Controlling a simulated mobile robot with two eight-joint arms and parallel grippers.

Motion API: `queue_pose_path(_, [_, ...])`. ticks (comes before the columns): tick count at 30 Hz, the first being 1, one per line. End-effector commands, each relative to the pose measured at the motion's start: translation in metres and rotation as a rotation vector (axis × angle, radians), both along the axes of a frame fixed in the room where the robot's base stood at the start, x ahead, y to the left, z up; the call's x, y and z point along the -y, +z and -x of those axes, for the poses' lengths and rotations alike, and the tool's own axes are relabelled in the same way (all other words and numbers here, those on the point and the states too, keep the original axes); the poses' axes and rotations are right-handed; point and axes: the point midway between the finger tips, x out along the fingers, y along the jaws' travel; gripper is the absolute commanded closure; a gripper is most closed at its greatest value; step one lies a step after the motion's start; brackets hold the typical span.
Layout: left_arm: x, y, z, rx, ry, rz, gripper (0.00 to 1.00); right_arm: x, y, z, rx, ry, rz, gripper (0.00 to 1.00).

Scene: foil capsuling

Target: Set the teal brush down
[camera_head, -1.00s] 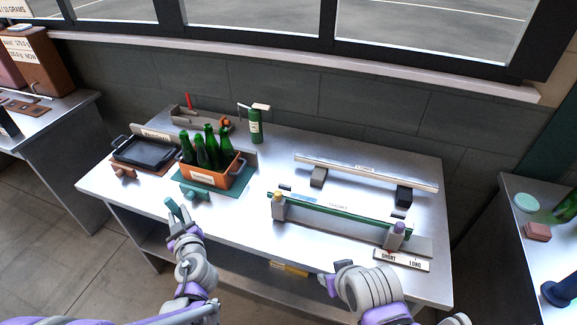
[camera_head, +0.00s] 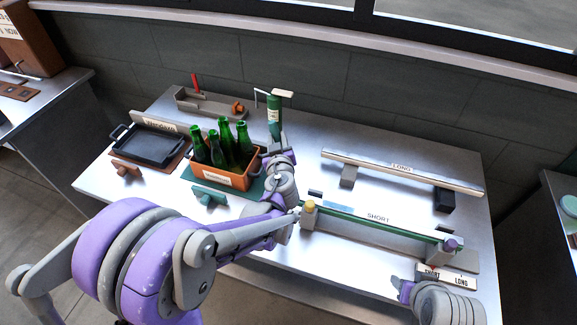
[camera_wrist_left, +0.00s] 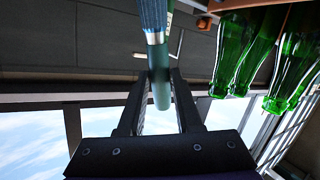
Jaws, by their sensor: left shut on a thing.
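The teal brush (camera_wrist_left: 161,88) shows in the left wrist view. Its handle lies between the two fingers, and a pale band and blue part reach the top edge. My left gripper (camera_head: 277,145) is shut on the handle. In the head view it is at the right of the orange bottle crate, in front of the green canister, and I cannot make out the brush there. A teal block-like rest (camera_head: 209,194) stands at the front edge of the green mat. My right gripper (camera_head: 402,290) is low by the front right of the table; its jaws are unclear.
The orange crate (camera_head: 232,181) holds several green bottles (camera_head: 226,145). The green canister (camera_head: 274,108) with a spout stands behind my left gripper. A black tray (camera_head: 150,146) is at left. The SHORT rail (camera_head: 378,217) and LONG rail (camera_head: 400,169) are at right.

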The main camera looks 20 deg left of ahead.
Motion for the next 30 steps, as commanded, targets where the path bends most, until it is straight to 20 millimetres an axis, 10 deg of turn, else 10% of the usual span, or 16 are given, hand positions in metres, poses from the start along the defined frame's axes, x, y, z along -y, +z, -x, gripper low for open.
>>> queue_pose_path(21, [-0.003,-0.095,-0.003,-0.001,0.005,-0.001,1.00,0.000,-0.031,0.015,-0.028,0.000,0.000,0.50])
queue_pose_path(30, [-0.003,-0.096,-0.003,0.000,0.005,0.000,1.00,0.000,-0.031,0.015,-0.028,0.000,0.000,0.50])
